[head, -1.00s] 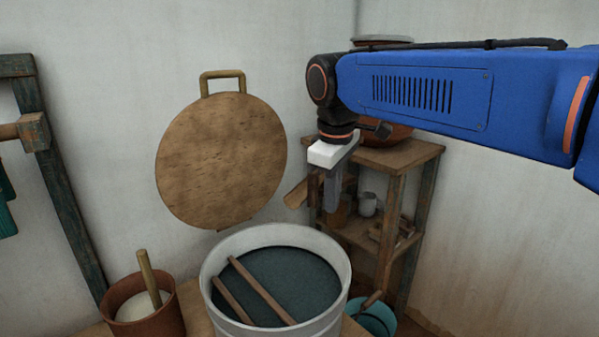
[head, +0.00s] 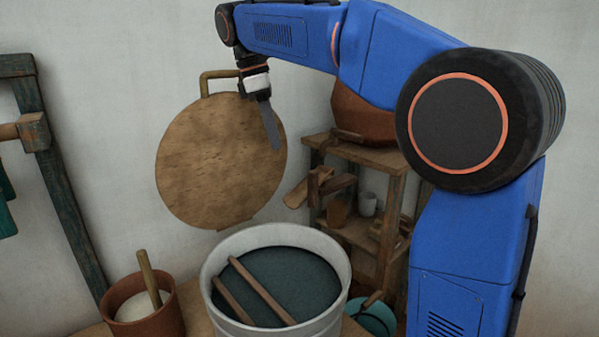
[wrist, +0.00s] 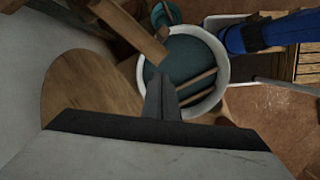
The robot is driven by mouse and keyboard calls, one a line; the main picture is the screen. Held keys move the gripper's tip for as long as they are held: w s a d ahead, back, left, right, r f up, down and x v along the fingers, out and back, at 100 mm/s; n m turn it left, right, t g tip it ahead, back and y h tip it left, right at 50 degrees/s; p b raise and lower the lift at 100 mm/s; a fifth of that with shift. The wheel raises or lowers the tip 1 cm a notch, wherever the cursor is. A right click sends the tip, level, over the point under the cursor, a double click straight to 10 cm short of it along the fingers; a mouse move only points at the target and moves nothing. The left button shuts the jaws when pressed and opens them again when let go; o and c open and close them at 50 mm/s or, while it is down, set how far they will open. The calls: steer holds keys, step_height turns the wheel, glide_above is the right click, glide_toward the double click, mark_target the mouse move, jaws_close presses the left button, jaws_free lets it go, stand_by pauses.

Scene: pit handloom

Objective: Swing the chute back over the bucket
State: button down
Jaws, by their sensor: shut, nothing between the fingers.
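The wooden chute (head: 296,194) juts out to the left from the shelf stand, its free end pointing toward the wall behind the tub. A wooden piece in the wrist view (wrist: 130,30) appears to be the same chute. The large pale bucket (head: 213,262) holds dark liquid with two sticks across it; it also shows in the wrist view (wrist: 227,72). The chute's end appears behind the bucket's far rim, not over its middle. My gripper (head: 275,142) is shut and empty, pointing down in front of the round wooden lid, apart from the chute. Its fingers (wrist: 162,88) show in the wrist view.
The round lid (head: 215,165) is by the wall. A brown bowl (head: 362,115) stands on the wooden shelf stand (head: 385,157), with cups below. A teal pail (head: 375,318) is right of the bucket. A terracotta pot (head: 160,325) with a stick is at left.

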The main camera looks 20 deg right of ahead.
steer(key=shift+w+a+r, duration=0.1)
steer(key=shift+w+a, duration=0.05)
stand_by(0.3)
glide_above(300, 198)
steer(key=a, duration=0.1)
steer(key=f, duration=0.9)
steer(key=shift+w+a+f, duration=0.2)
steer(key=shift+w+f, duration=0.05)
steer(key=shift+f, duration=0.1)
steer(key=shift+s+d, duration=0.15)
steer(key=shift+d, duration=0.5)
steer(key=shift+s+d, duration=0.1)
